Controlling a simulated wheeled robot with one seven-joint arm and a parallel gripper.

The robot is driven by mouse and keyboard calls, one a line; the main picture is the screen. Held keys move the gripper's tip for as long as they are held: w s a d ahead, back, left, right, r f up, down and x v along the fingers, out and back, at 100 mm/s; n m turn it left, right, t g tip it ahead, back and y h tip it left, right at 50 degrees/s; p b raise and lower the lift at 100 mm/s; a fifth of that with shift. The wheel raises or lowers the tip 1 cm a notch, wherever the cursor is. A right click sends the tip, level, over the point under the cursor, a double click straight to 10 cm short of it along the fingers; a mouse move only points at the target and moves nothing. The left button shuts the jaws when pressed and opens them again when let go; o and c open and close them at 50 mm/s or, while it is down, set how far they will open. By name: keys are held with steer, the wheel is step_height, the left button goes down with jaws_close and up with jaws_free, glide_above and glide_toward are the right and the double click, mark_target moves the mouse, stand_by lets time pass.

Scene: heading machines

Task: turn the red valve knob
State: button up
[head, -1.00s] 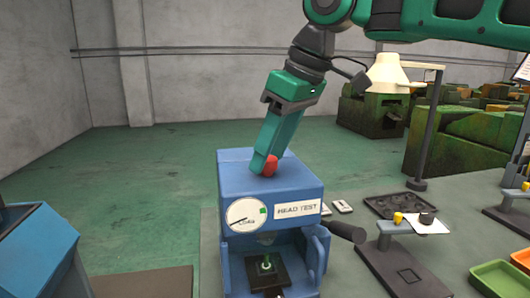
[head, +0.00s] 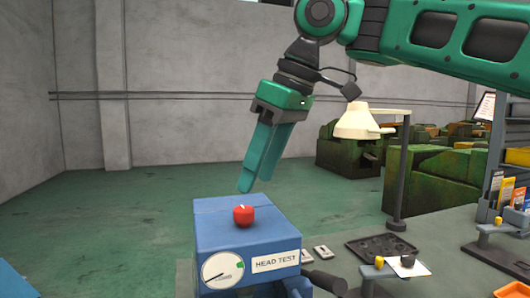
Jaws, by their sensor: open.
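The red valve knob (head: 243,216) sits on top of the blue head test machine (head: 215,240), near the middle of its upper face. The machine's front carries a round white dial (head: 222,269) and a HEAD TEST label. My gripper (head: 252,184) is above the knob and apart from it, tilted, with its fingertips pointing down. The two green fingers show a gap between them and hold nothing. The lower part of the machine is cut off by the bottom of the view.
A lamp (head: 358,123) on a grey post stands at the right. Green machines (head: 430,180) stand behind. The space left of my gripper is clear.

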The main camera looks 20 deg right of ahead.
steer(key=shift+v, duration=1.9)
